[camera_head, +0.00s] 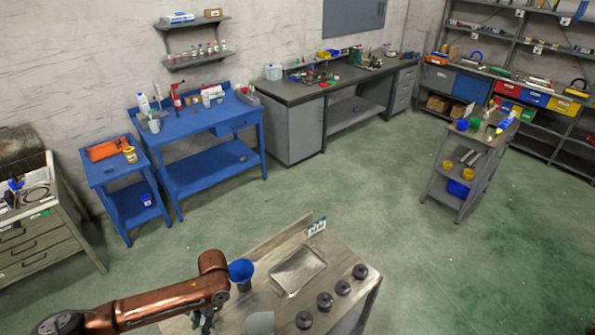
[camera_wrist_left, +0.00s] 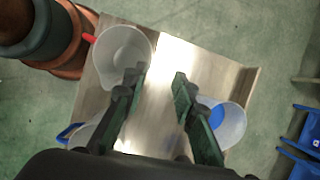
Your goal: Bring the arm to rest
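My left arm, copper-coloured, comes in from the lower left of the head view. Its gripper (camera_head: 207,321) is dark and hangs over the left part of the wooden-topped table (camera_head: 335,260), close to a blue funnel-shaped vessel (camera_head: 241,270). In the left wrist view the two dark fingers of the gripper (camera_wrist_left: 160,78) are apart, with only bare table top between them. A translucent cup (camera_wrist_left: 122,50) with a red handle is beyond the left finger. A translucent vessel with blue inside (camera_wrist_left: 228,125) is beside the right finger. My right gripper is in neither view.
A metal tray (camera_head: 298,270) and several dark round pieces (camera_head: 325,301) are on the table, with a small sign (camera_head: 316,227) at its back edge. A blue-handled vessel (camera_wrist_left: 78,133) is partly hidden. A grey cart (camera_head: 465,165) stands apart, with open floor between.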

